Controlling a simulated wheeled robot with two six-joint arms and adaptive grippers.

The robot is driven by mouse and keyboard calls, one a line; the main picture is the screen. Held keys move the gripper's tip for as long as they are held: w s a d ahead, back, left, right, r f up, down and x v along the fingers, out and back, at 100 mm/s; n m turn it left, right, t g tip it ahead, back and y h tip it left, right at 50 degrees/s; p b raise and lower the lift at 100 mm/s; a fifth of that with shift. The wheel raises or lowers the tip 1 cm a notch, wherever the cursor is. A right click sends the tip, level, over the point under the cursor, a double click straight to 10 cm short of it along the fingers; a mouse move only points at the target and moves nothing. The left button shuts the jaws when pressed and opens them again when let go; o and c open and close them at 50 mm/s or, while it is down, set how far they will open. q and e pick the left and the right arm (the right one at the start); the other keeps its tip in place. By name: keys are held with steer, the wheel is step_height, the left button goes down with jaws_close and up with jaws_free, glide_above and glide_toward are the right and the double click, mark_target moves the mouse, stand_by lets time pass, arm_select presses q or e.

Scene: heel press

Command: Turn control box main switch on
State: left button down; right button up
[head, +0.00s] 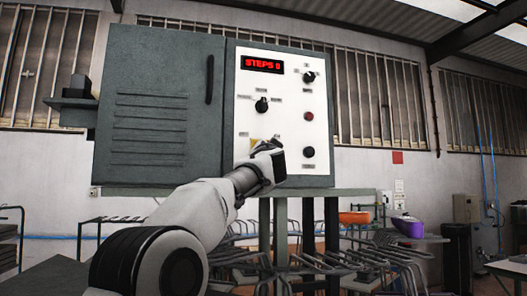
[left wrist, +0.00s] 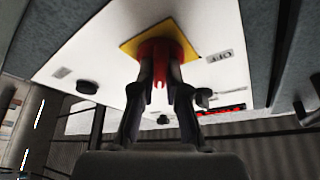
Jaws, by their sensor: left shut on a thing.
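The control box (head: 160,75) has a grey door on its left and a white panel (head: 285,88) on its right. The main switch is a red knob (left wrist: 158,49) on a yellow plate (left wrist: 130,48), low on that panel. A small "OFF" label (left wrist: 218,57) is beside the plate. My left gripper (left wrist: 160,80) has its fingers on either side of the red knob and is shut on it. In the head view my left gripper (head: 268,152) covers the knob, leaving a corner of the yellow plate (head: 256,142). My right gripper is not in view.
The panel has a red display (head: 262,64) reading "STEPS 0", a middle dial (head: 261,105), an upper-right dial (head: 308,77), a red button (head: 308,116) and a black button (head: 309,152). Metal racks (head: 340,262) stand below. A purple container (head: 408,227) sits at right.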

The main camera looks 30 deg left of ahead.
arm_select(q)
steer(key=shift+a+r+m+h, duration=0.15)
steer(key=shift+m+h, duration=0.25)
steer(key=shift+m, duration=0.7)
steer(key=c, duration=1.2)
jaws_free()
steer(key=shift+w+a+f, duration=0.2)
steer(key=shift+a+f, duration=0.05)
steer(key=shift+a, duration=0.05)
steer(key=v, duration=0.7)
steer(key=shift+s+d, duration=0.15)
steer(key=shift+s, duration=0.15)
